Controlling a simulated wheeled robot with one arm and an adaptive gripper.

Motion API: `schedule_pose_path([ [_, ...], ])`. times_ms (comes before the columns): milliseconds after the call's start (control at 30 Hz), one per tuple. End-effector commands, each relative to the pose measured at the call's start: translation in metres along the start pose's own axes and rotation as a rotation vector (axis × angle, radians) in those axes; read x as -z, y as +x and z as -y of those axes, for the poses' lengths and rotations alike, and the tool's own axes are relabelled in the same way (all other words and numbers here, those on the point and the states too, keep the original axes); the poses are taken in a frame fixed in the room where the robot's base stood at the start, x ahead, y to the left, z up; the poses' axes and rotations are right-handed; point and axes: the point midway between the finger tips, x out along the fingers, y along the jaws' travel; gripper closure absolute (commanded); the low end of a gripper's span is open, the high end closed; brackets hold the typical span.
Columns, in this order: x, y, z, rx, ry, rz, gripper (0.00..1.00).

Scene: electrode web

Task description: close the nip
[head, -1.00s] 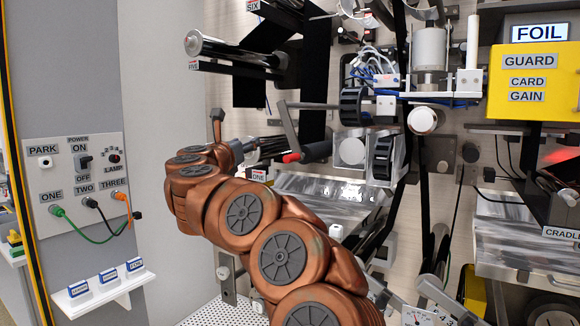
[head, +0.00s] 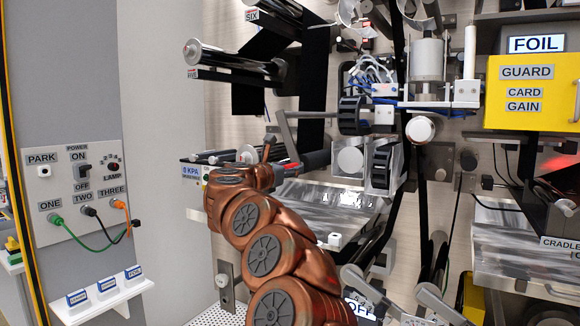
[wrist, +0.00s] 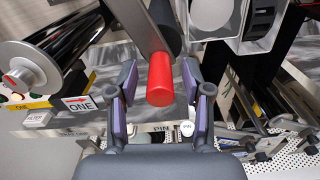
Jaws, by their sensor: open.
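The nip lever is a grey arm (head: 288,135) on the machine, seen in the head view. Its red handle (wrist: 160,82) stands out in the middle of the wrist view, and the grey lever arm (wrist: 143,25) runs up from it. My gripper (wrist: 161,93) is open, with one purple-padded finger on each side of the red handle. Gaps show between the handle and both fingers, so it is not gripped. In the head view my copper arm hides the gripper and most of the handle.
A roller (wrist: 30,65) and a ONE label (wrist: 80,104) lie close on the left in the wrist view. A black web (head: 313,80) hangs behind the lever. Metal trays (head: 330,205) lie below. A switch panel (head: 82,180) is at left.

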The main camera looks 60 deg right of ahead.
Motion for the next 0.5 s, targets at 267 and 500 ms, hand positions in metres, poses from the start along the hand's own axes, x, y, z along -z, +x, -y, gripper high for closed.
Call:
schedule_pose_path([
  [267, 0.0004, 0.0058, 0.0002, 0.001, -0.001, 0.0, 0.5],
  [500, 0.0004, 0.0055, 0.0, 0.0, -0.001, 0.0, 0.62],
])
